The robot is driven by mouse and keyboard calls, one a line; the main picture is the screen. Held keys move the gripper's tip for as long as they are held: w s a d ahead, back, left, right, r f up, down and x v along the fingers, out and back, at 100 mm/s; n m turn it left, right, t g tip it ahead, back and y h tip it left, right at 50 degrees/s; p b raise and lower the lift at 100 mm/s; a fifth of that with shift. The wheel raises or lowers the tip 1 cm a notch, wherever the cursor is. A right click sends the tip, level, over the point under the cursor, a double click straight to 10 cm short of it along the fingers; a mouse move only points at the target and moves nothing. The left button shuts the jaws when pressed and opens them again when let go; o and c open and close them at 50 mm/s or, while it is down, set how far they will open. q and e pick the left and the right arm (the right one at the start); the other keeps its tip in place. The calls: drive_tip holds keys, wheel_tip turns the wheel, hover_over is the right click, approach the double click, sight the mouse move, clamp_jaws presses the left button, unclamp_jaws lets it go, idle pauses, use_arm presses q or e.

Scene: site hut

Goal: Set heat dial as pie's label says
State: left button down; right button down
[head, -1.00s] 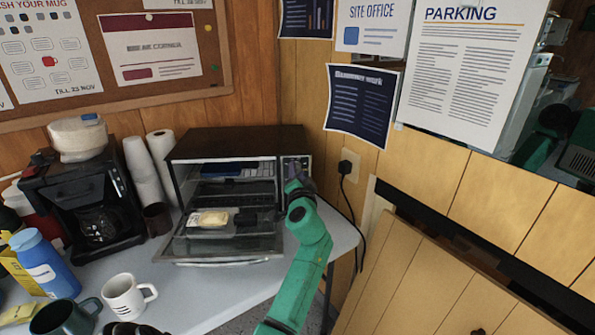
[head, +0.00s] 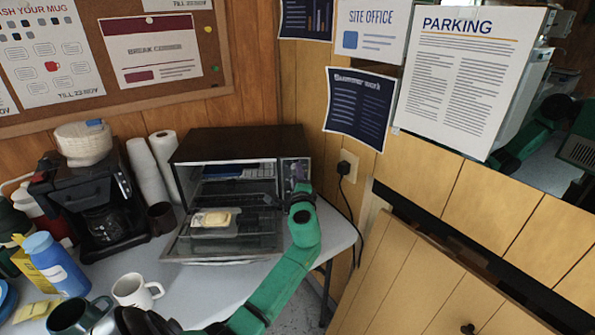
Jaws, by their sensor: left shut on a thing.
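A toaster oven (head: 236,144) stands on the counter against the wall, its glass door (head: 265,243) folded down open. Its control panel (head: 294,168) is on the right of its front. My left gripper (head: 298,189) is at this panel, small and dark, shut on what looks like a dial; the dial is mostly hidden. The dial's setting cannot be read. A pale yellow-topped item in a clear tray (head: 211,219), possibly the pie, sits on the lowered door. No label on it is readable. My right gripper is not in view.
A plug and cord (head: 344,170) hang right of the oven.

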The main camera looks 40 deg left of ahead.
use_arm(q)
drive_tip(key=shift+a+r+m+p, duration=0.15)
drive_tip(key=shift+r+m+p, duration=0.2)
drive_tip(key=shift+m, duration=0.55)
drive_tip(key=c, duration=0.9)
unclamp_jaws()
drive_tip(key=o, duration=0.4)
drive_tip(key=shift+a+f, duration=0.1)
drive_tip(key=shift+c, duration=0.2)
drive_tip(key=shift+f, duration=0.15)
